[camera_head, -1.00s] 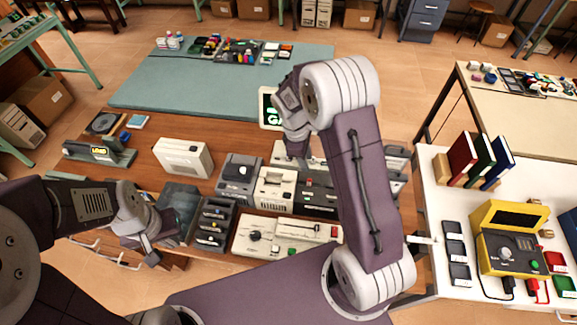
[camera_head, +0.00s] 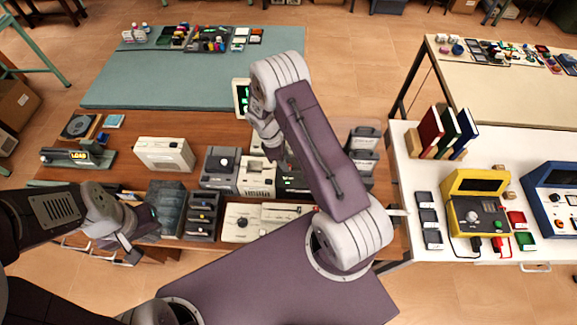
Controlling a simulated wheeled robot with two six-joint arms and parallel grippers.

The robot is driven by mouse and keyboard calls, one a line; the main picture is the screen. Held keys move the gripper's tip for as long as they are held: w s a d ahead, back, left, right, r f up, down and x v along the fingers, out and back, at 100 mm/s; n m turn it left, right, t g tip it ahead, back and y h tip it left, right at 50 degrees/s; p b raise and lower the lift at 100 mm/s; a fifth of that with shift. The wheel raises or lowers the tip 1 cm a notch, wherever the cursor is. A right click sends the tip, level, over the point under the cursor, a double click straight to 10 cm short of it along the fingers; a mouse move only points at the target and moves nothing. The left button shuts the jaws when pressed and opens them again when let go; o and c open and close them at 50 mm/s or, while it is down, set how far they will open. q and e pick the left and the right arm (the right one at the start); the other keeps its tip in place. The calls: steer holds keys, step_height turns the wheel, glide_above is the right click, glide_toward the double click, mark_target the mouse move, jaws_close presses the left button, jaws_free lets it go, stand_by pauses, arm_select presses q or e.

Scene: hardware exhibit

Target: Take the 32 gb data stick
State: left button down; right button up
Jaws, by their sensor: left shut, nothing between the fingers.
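I cannot pick out a 32 gb data stick for certain at this size. Small items sit in a dark slotted rack (camera_head: 202,214) on the wooden bench, too small to read. My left gripper (camera_head: 133,252) is shut and empty near the bench's front edge, left of the rack and the dark grey bin (camera_head: 167,208). My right gripper (camera_head: 273,150) points down above the middle of the bench, behind my forearm. Its fingers are mostly hidden, so I cannot tell whether it is open or holds anything.
White boxy devices (camera_head: 164,154) crowd the bench, which has a teal mat (camera_head: 190,85) beyond it. The white table (camera_head: 415,175) at right holds books (camera_head: 446,134), a yellow meter (camera_head: 478,210), a blue device (camera_head: 552,195) and several small dark items (camera_head: 428,217).

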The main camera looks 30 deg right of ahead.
steer(key=shift+x, duration=1.2)
steer(key=shift+d+f, duration=0.15)
steer(key=shift+f, duration=0.15)
arm_select(q)
steer(key=shift+r, duration=0.5)
arm_select(e)
steer(key=shift+r, duration=0.1)
jaws_close()
